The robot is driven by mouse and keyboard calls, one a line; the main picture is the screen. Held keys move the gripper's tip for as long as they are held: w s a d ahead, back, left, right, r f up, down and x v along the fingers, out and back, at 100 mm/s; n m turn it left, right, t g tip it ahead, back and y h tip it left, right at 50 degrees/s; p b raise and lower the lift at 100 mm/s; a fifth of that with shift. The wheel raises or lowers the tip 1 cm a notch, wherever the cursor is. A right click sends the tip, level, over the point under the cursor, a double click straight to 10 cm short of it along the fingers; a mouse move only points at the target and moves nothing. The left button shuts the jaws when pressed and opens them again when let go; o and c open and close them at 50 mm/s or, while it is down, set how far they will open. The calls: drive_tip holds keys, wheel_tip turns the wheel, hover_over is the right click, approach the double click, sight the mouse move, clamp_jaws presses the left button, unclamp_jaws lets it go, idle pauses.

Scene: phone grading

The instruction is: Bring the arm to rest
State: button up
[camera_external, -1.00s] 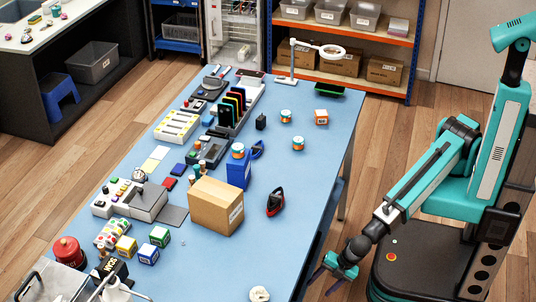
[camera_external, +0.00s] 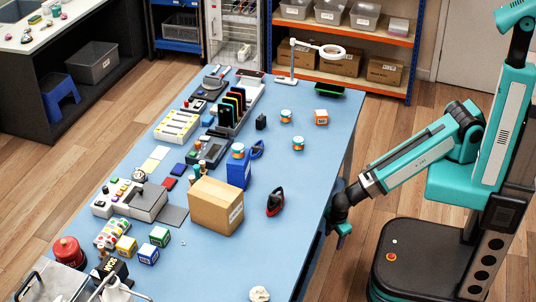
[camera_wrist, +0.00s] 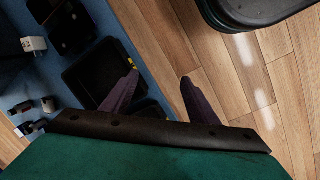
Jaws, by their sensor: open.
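My gripper (camera_external: 340,236) hangs off the right edge of the blue table (camera_external: 300,215) in the external view, pointing down beside the table's side. My teal arm reaches left from my column, with the forearm sloping down to the wrist. In the wrist view my gripper (camera_wrist: 160,88) shows two dark fingers spread apart with nothing between them. Behind them are the wooden floor and dark trays.
A cardboard box (camera_external: 216,206) and a red-and-black clamp-like item (camera_external: 275,202) stand on the table left of my gripper. A magnifier lamp (camera_external: 318,50) stands at the far end. Wooden floor (camera_external: 375,140) is clear between table and base.

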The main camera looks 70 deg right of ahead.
drive_tip(key=s+d+r+m+g+y+p, duration=0.1)
drive_tip(key=s+d+r+m+g+p, duration=0.2)
drive_tip(key=s+d, duration=1.3)
drive_tip(key=d+m+g+p, duration=0.3)
drive_tip(key=m+p, duration=0.2)
drive_tip(key=m, duration=0.2)
drive_tip(key=shift+d+y, duration=0.4)
drive_tip(key=shift+r, duration=0.1)
